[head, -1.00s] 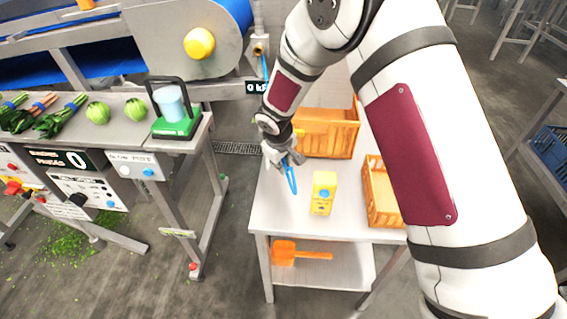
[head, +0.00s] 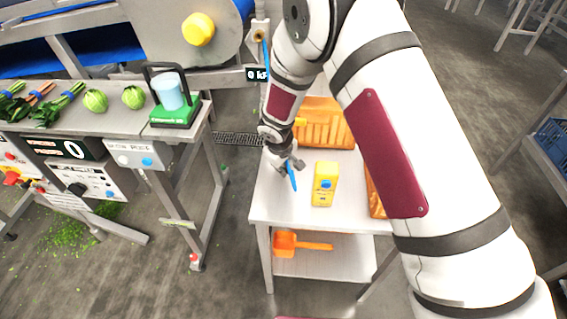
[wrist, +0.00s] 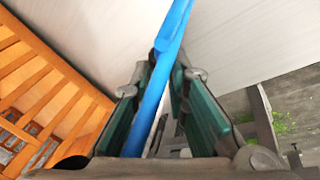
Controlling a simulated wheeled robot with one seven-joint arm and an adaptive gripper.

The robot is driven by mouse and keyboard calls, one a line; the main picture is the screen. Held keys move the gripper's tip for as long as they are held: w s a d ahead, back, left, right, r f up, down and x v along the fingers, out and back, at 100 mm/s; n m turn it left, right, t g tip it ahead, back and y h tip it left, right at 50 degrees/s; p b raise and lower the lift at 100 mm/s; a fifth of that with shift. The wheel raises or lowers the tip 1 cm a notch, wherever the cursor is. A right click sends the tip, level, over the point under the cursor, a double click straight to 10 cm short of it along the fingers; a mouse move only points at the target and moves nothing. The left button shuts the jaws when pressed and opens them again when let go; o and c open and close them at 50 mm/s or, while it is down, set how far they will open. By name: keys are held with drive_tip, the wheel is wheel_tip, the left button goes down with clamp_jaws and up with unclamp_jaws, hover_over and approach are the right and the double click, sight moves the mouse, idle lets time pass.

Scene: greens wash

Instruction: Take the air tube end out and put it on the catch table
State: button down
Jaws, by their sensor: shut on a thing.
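The blue air tube end (head: 292,179) is in my gripper (head: 287,166), low over the front left part of the catch table (head: 278,211). In the wrist view the blue tube (wrist: 154,100) runs between the two green-padded fingers (wrist: 152,112) and past their tips over the pale table top (wrist: 225,45). My gripper is shut on it. I cannot tell whether the tube's tip touches the table top. Another stretch of blue tube (head: 264,48) shows under a brass fitting by the conveyor; the arm hides what lies below it.
An orange scoop (head: 287,242) lies on the lower shelf. The steel bench (head: 60,130) is at left.

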drive_tip(key=shift+s+f, duration=0.2)
drive_tip(key=shift+f, duration=0.45)
drive_tip(key=c, duration=1.5)
unclamp_jaws()
drive_tip(key=shift+w+a+f, duration=0.1)
drive_tip(key=shift+w, duration=0.05)
drive_tip(key=shift+r, duration=0.25)
drive_tip(key=shift+r, duration=0.25)
drive_tip(key=v, duration=1.1)
drive_tip(key=shift+r, duration=0.15)
